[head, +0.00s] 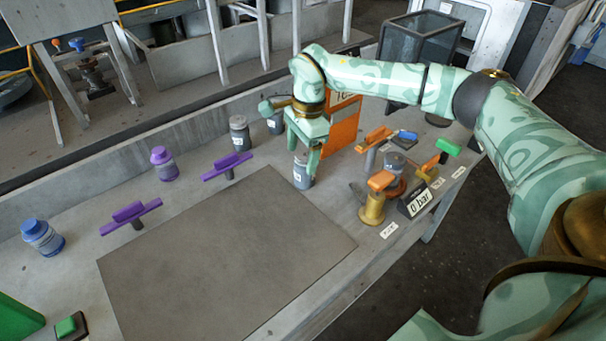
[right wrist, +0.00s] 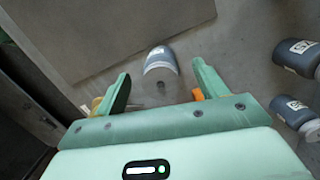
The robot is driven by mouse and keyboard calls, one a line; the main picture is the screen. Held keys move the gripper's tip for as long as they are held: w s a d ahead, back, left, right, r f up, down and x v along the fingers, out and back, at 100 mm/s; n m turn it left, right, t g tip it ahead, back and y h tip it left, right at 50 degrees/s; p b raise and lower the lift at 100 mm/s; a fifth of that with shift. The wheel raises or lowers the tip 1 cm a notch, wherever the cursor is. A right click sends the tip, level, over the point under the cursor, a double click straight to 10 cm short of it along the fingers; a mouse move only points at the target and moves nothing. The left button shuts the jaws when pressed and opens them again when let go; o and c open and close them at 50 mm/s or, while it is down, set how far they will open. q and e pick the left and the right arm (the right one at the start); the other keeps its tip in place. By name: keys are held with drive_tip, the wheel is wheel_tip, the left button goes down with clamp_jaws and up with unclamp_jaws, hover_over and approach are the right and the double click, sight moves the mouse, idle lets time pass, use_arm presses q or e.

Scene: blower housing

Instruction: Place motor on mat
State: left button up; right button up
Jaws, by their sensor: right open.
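A grey cylindrical motor (head: 302,174) with a white label stands upright on the bench just beyond the far right edge of the dark grey mat (head: 220,262). My right gripper (head: 303,153) points down over it, open. In the right wrist view the motor (right wrist: 160,66) shows between the two spread fingertips (right wrist: 162,72), with gaps at both sides. The mat (right wrist: 115,30) fills the upper left there and is bare. My left gripper does not show.
Two similar grey cylinders (head: 240,132) (head: 275,122) stand behind. Purple handles (head: 131,216) (head: 227,167), a purple pot (head: 163,164) and a blue pot (head: 42,238) line the mat's far left side. Orange valves (head: 373,205) and a "0 bar" display (head: 418,201) crowd the right. An orange panel (head: 343,125) stands behind my gripper.

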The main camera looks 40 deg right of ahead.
sight(304, 167)
drive_tip(key=f, duration=0.1)
drive_tip(key=f+b, duration=0.1)
drive_tip(key=f, duration=0.1)
drive_tip(key=f+b, duration=0.1)
drive_tip(key=f, duration=0.1)
drive_tip(key=shift+s+d, duration=0.1)
drive_tip(key=shift+d, duration=0.15)
drive_tip(key=shift+f, duration=0.3)
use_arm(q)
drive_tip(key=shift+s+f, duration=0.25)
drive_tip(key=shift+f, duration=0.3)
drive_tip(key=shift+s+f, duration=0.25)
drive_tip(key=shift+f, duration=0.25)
use_arm(e)
drive_tip(key=shift+r, duration=0.15)
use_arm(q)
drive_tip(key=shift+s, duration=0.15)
use_arm(e)
drive_tip(key=c, duration=1.3)
